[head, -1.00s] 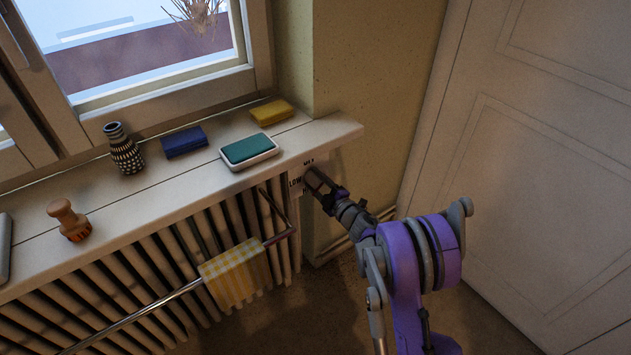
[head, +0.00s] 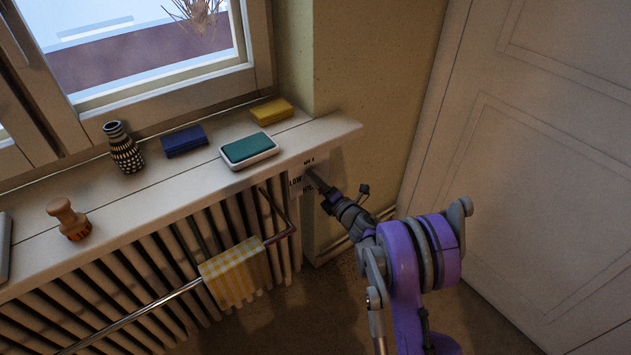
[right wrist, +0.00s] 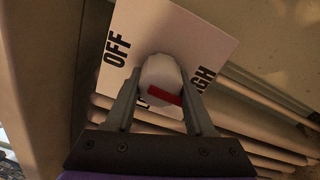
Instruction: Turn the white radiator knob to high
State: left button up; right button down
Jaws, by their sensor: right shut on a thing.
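The white radiator knob (right wrist: 158,76) sits between the fingers of my right gripper (right wrist: 160,88) in the right wrist view. The gripper is shut on it. A red mark (right wrist: 166,95) shows on the knob's lower right part, between the partly hidden lower word and "HIGH". The white label plate (right wrist: 206,42) behind the knob reads "OFF" at the upper left and "HIGH" at the right. My left gripper is not in view.
The window sill (head: 185,195) above holds a stamp (head: 68,218), a patterned vase (head: 123,148), a blue box (head: 184,142), a green pad (head: 249,149) and a yellow block (head: 271,111). A checked cloth (head: 235,273) hangs on a rail before the radiator (head: 135,293).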

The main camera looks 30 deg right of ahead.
jog(key=shift+n, duration=0.4)
jog(key=shift+c, duration=1.3)
grip_release()
jog(key=s+p, duration=0.1)
jog(key=s, duration=1)
jog(key=shift+d, duration=0.4)
jog(key=shift+w, duration=0.1)
